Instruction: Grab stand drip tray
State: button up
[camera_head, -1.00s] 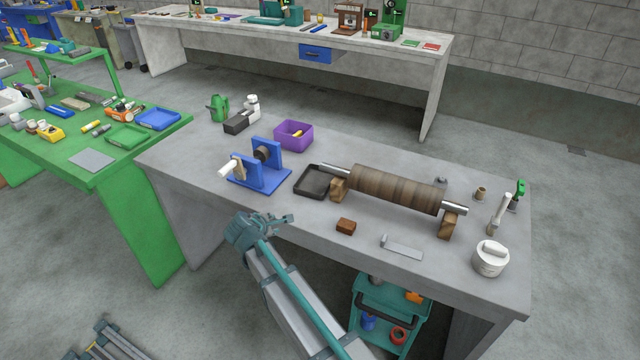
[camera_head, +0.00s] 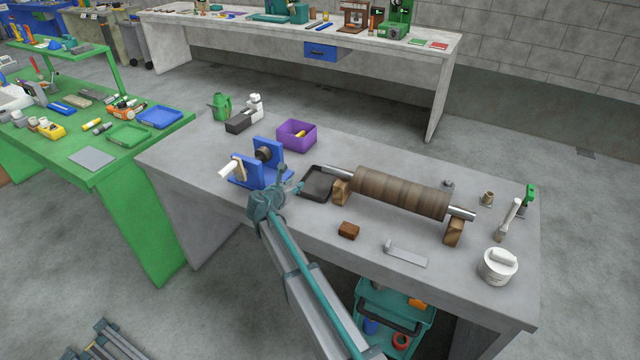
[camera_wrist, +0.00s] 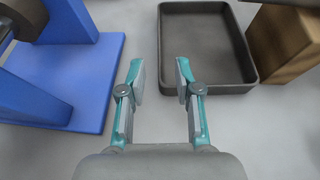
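The drip tray is a dark, shallow rectangular tray (camera_head: 318,184) on the grey bench, between the blue stand and the left wooden block of the roller. In the wrist view the tray (camera_wrist: 207,88) lies ahead and to the right, its near left corner just beyond the right finger. My gripper (camera_wrist: 160,80) is open and empty, its two teal fingers apart with bare bench between them. In the head view my gripper (camera_head: 291,187) is above the bench beside the tray's left side. The blue stand (camera_wrist: 112,65) is left of the fingers.
The blue stand (camera_head: 243,184) is close on the gripper's left. A wooden block (camera_head: 340,192) carries the brown roller (camera_head: 401,192) right of the tray. A purple bin (camera_head: 297,145) is behind.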

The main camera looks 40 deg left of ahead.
aim_at(318, 183)
jog(key=p+x, duration=0.2)
jog(key=x, duration=0.3)
jog(key=shift+a+r+p, duration=0.1)
jog(key=shift+a+p, duration=0.1)
jog(key=shift+p, duration=0.15)
jog(key=shift+w+f, duration=0.3)
jog(key=shift+w, duration=0.2)
grip_shut()
